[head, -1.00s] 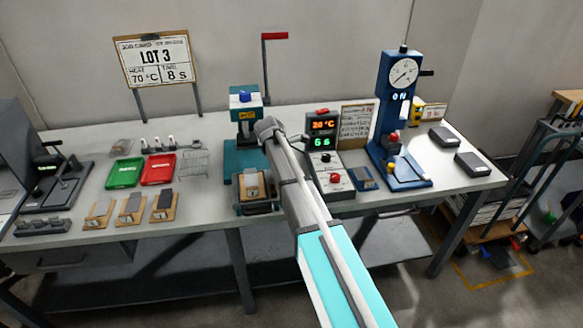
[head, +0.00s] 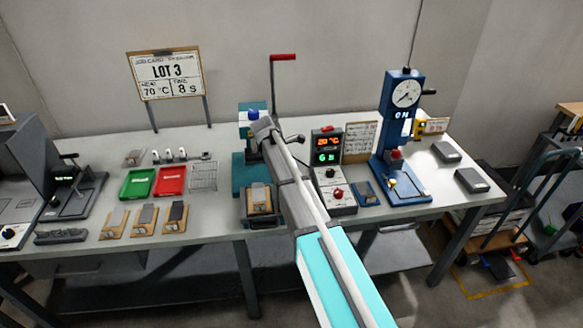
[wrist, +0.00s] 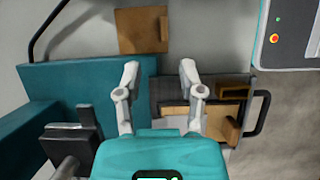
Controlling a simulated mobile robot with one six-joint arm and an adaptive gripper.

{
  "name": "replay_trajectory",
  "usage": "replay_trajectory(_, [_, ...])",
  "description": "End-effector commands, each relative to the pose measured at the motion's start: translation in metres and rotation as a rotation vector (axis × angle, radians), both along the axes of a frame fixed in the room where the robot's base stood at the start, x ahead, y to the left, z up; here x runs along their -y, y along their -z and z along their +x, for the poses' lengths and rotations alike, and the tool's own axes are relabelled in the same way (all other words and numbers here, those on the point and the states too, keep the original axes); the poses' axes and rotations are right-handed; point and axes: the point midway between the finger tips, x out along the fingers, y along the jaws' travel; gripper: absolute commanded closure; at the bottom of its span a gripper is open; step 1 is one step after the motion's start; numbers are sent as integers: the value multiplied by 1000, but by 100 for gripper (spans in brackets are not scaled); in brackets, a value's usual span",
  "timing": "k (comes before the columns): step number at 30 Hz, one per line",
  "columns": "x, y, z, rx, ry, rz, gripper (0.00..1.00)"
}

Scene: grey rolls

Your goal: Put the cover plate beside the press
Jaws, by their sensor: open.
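A flat brown square plate with a raised bar, seemingly the cover plate (wrist: 138,31), lies on the bench between the teal press and the control box in the wrist view. My arm seems to hide it in the head view. The teal press (head: 244,175) stands mid-bench; its base (wrist: 75,78) fills the left of the wrist view. My gripper (wrist: 159,68) is open and empty, its fingers pointing toward the plate, which appears clear of them. It also shows in the head view (head: 264,126) above the press. A dark tray (wrist: 170,92) with brown blocks sits below the right finger.
The control box (head: 328,172) with lit display stands right of the press, the blue dial press (head: 386,150) beyond it. Green (head: 137,184) and red (head: 171,181) trays and several brown fixtures lie left. A red-tipped lever (head: 283,57) rises behind the press.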

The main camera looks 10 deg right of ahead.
Motion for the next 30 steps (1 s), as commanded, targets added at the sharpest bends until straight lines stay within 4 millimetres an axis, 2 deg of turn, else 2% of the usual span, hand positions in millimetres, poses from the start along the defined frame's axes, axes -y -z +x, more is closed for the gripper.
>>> replay_trajectory(1, [-3,-9,0,0,-1,0,50])
replay_trajectory(3, [-5,-15,0,0,-1,0,50])
replay_trajectory(12, [-15,-35,0,0,0,0,50])
replay_trajectory(30, [-19,-40,0,0,0,0,50])
